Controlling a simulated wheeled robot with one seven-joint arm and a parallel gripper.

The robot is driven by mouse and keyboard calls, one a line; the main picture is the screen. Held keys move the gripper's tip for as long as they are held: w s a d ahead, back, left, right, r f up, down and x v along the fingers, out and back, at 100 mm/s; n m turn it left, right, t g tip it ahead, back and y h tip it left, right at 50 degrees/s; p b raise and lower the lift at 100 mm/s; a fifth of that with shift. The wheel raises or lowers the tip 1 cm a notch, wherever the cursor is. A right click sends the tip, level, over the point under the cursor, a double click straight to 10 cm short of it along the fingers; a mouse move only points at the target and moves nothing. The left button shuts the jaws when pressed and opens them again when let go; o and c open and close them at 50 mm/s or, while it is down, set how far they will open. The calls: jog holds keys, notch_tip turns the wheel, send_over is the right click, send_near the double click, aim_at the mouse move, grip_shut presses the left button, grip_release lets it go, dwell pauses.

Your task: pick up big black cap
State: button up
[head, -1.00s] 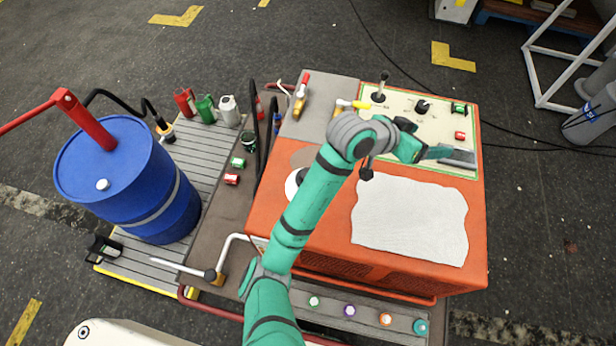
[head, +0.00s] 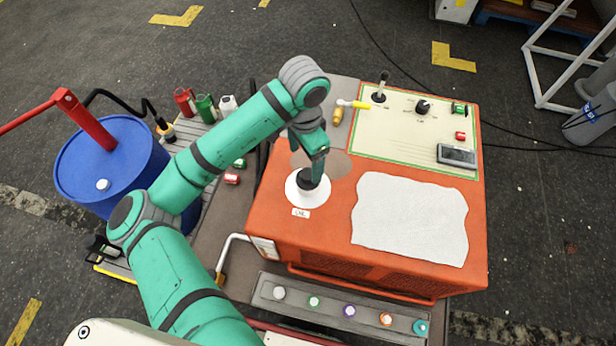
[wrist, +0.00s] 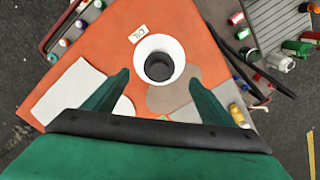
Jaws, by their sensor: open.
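The big black cap (head: 308,180) sits in the middle of a white round plate (head: 309,196) on top of the orange machine. In the wrist view the cap (wrist: 159,67) shows from above inside the white ring (wrist: 160,45), beyond and between the fingertips. My gripper (head: 316,155) points down just above the cap in the head view and partly covers it. In the wrist view my gripper (wrist: 159,82) has its two green fingers spread wide, one on each side of the cap, with nothing between them. I cannot tell whether a finger touches the cap.
A label (head: 301,213) lies beside the white plate. A white cloth (head: 410,220) covers the machine's right front. A control panel (head: 420,125) with upright levers stands behind. A blue barrel (head: 100,175) is at the left. A ledge (head: 262,300) with several coloured caps runs along the front.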

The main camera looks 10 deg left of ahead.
aim_at(308, 174)
jog(key=f, duration=0.9)
jog(key=shift+w+d, duration=0.25)
jog(key=shift+d, duration=0.05)
jog(key=shift+c, duration=0.7)
jog(key=c, duration=1.1)
jog(key=shift+r, duration=0.1)
